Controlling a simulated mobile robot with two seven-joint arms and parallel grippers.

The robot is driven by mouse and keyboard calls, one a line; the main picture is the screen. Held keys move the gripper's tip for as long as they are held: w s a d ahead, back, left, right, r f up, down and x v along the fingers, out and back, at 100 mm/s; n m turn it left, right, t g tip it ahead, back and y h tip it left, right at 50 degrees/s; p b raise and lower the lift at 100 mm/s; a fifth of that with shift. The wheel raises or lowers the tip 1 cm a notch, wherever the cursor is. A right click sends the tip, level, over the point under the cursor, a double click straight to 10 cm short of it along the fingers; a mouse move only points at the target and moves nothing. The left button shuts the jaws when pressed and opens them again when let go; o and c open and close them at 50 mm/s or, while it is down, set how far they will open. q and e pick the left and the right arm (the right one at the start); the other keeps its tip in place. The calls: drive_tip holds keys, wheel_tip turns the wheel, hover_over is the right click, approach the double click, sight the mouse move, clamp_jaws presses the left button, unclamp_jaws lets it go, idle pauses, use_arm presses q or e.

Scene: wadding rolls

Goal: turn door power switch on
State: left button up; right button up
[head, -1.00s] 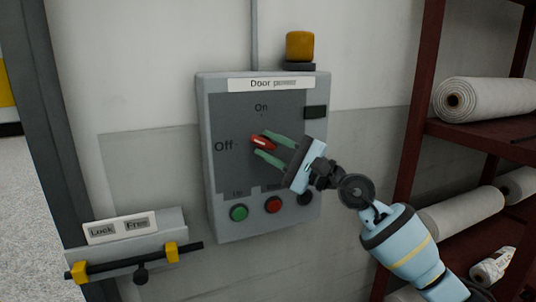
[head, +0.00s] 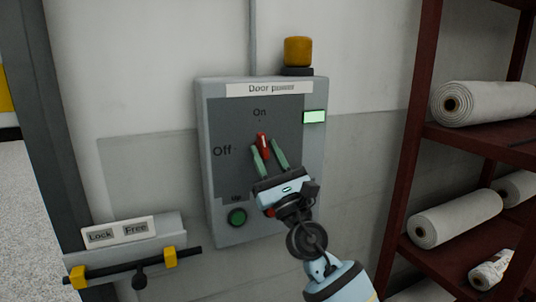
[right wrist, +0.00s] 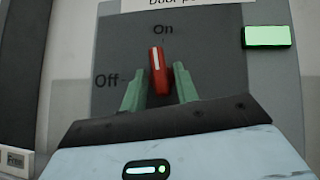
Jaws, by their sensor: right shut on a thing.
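The door power box (head: 213,205) is a grey panel on the wall with a "Door power" label at its top. Its red switch handle (head: 262,144) stands upright, pointing at "On"; "Off" is printed to its left. In the right wrist view the red handle (right wrist: 157,72) also points up towards "On". My right gripper (head: 268,155) has its green fingers on both sides of the handle and is shut on it, coming from below. The indicator (head: 314,117) at the box's right is lit green, also in the right wrist view (right wrist: 266,36). My left gripper is not in view.
A green button (head: 237,217) is low on the box; a red button beside it is mostly hidden by my gripper. A yellow lamp (head: 298,51) sits above. A lock bar (head: 110,268) is at lower left. A dark red rack (head: 407,150) with white rolls (head: 484,103) stands right.

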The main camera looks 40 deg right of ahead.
drive_tip(key=m+h, duration=0.3)
drive_tip(key=shift+a+m+h, duration=0.1)
drive_tip(key=shift+m+h, duration=0.3)
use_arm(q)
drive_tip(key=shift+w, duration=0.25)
use_arm(e)
drive_tip(key=shift+m+h, duration=0.4)
drive_tip(key=shift+m, duration=0.1)
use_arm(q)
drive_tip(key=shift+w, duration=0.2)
use_arm(e)
drive_tip(key=shift+m+g+h, duration=0.3)
drive_tip(key=shift+g+h, duration=0.1)
drive_tip(key=shift+h, duration=0.1)
drive_tip(key=o, duration=0.7)
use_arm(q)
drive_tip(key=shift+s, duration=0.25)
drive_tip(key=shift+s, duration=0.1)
